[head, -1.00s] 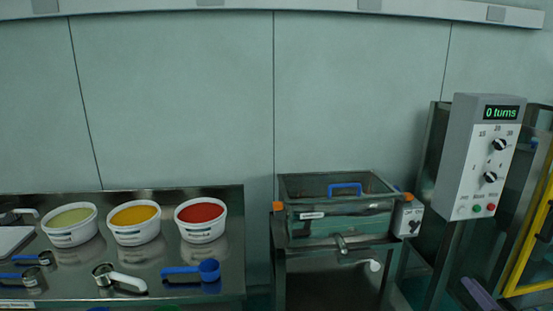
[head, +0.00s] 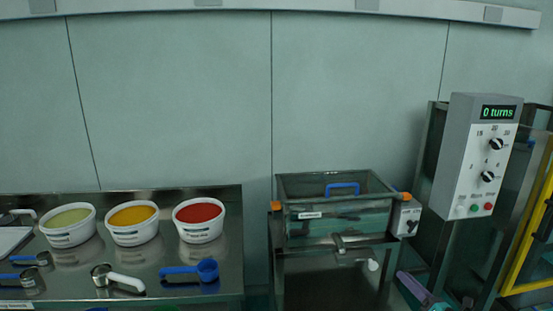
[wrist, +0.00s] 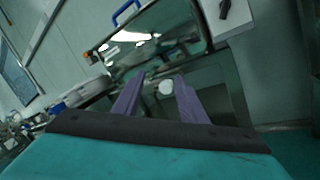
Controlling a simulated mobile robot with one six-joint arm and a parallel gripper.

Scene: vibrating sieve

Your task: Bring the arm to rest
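My gripper (wrist: 160,98) shows two purple fingers spread apart in the wrist view, with nothing held between them. A white round end (wrist: 166,87) on the sieve's front shows beyond the gap. In the head view, a purple and teal part of my gripper (head: 418,288) is at the lower right, right of and below the vibrating sieve (head: 340,222). The sieve is a box with a blue handle (head: 342,188) on top and orange clamps at its sides. Most of my arm is out of view.
A control panel (head: 477,160) reading "0 turns" stands at right, beside a yellow frame (head: 530,240). A steel table (head: 225,255) at left carries three tubs of green, yellow and red material (head: 199,220), plus several scoops, including a blue one (head: 205,270).

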